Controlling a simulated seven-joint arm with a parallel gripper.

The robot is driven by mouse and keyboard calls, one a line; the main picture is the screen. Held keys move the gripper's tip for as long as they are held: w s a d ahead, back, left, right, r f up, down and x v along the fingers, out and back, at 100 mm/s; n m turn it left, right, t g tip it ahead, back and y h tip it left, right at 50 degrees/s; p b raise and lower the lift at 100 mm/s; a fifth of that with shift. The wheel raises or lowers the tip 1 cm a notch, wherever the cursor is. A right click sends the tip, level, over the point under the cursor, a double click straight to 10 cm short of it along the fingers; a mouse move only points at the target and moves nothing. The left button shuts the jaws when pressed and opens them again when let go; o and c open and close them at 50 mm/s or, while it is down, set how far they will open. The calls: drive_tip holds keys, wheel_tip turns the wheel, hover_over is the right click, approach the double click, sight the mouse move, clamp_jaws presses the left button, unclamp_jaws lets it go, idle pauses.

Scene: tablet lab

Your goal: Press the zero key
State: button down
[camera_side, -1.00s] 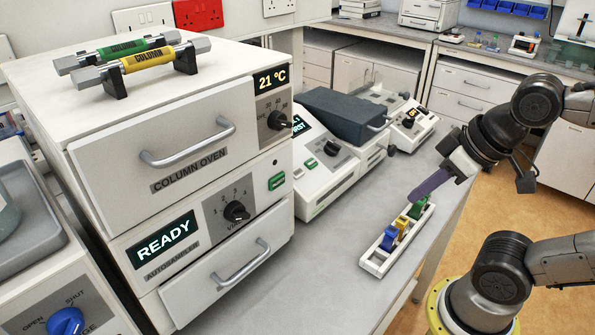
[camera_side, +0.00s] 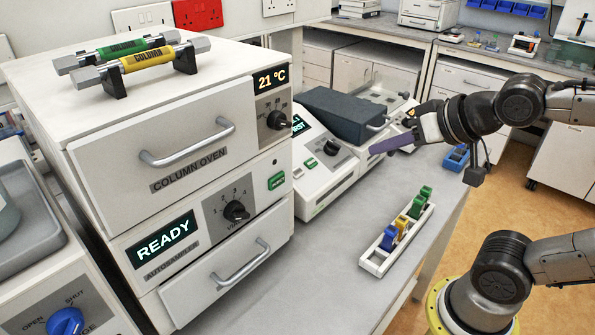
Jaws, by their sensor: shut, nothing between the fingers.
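My gripper (camera_side: 374,151) has purple fingers that are shut and empty. It is above the bench, just right of the white instrument (camera_side: 345,180) with the dark grey top block (camera_side: 340,115). That instrument's sloped front has a partly hidden display (camera_side: 298,126), a dark knob (camera_side: 332,147) and a small green key (camera_side: 311,163). The key's label is too small to read, so I cannot tell if it is the zero key. The fingertips are apart from this key, to its right in the picture. Another green key (camera_side: 276,182) is on the column oven and autosampler stack.
The column oven and autosampler stack (camera_side: 180,160) stands close on the left. A white rack (camera_side: 376,262) with blue, yellow and green pieces is in front of my gripper. A blue holder (camera_side: 456,157) is at the bench's right.

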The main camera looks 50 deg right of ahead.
sight(297, 172)
drive_tip(key=w+a+f+m+t+y, duration=0.1)
drive_tip(key=w+a+m+t, duration=0.1)
drive_tip(key=w, duration=0.9)
drive_tip(key=shift+w+a+f+m+t, duration=0.15)
drive_tip(key=shift+w+f+m+t, duration=0.2)
drive_tip(key=shift+m+t, duration=0.55)
drive_tip(key=shift+w+f, duration=0.6)
drive_tip(key=shift+f, duration=0.75)
drive_tip(key=shift+w+f, duration=0.6)
drive_tip(key=shift+f, duration=0.7)
drive_tip(key=shift+w+f, duration=0.6)
drive_tip(key=shift+f, duration=0.75)
drive_tip(key=shift+f, duration=0.1)
drive_tip(key=shift+w+f, duration=0.15)
drive_tip(key=shift+f, duration=0.15)
